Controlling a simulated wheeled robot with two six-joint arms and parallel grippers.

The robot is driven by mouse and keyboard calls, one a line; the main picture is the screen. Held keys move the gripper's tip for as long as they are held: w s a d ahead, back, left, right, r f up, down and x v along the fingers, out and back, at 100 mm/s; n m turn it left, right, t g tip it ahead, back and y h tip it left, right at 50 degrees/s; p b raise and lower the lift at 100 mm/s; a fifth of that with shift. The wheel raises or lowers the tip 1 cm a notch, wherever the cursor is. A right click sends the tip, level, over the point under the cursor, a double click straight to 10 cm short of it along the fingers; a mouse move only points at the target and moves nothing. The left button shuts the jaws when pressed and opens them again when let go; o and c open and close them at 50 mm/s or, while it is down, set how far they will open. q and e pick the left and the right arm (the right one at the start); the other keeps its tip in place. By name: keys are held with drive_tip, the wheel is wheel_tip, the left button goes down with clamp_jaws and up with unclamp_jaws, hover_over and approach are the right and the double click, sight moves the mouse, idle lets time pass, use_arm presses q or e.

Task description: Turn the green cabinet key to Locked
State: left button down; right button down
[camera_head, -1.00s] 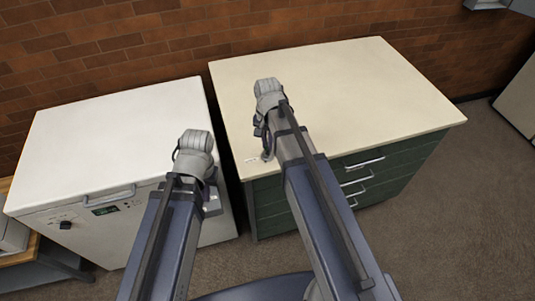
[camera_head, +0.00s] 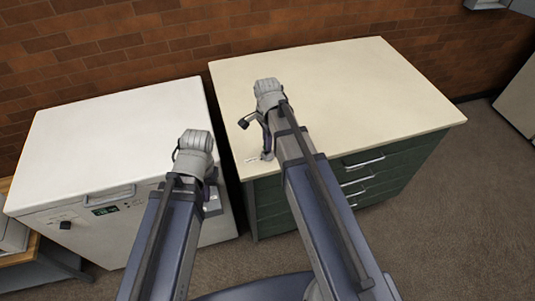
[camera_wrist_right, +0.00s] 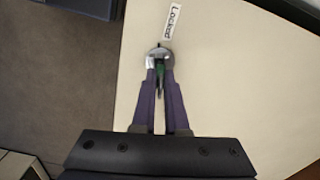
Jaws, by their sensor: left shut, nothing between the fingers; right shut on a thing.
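The key sits at a round silver lock plate (camera_wrist_right: 158,53) on the cream cabinet top. A short dark tip shows at the plate's far edge; the fingers hide much of the key. In the head view my right gripper (camera_head: 267,154) is at the cabinet's front left corner. My left gripper (camera_head: 213,205) is shut and empty, in front of the white appliance.
The cream top (camera_head: 340,85) of the green drawer cabinet (camera_head: 400,170) is otherwise clear. The white appliance (camera_head: 110,130) stands to its left, with a narrow gap between. A brick wall (camera_head: 150,35) runs behind both.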

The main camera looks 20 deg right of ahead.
idle(0.3)
drive_tip(key=m, duration=0.4)
drive_tip(key=shift+c, duration=1.6)
unclamp_jaws()
drive_tip(key=shift+r, duration=0.1)
wheel_tip(320, 180, up, 9)
drive_tip(key=p, duration=0.9)
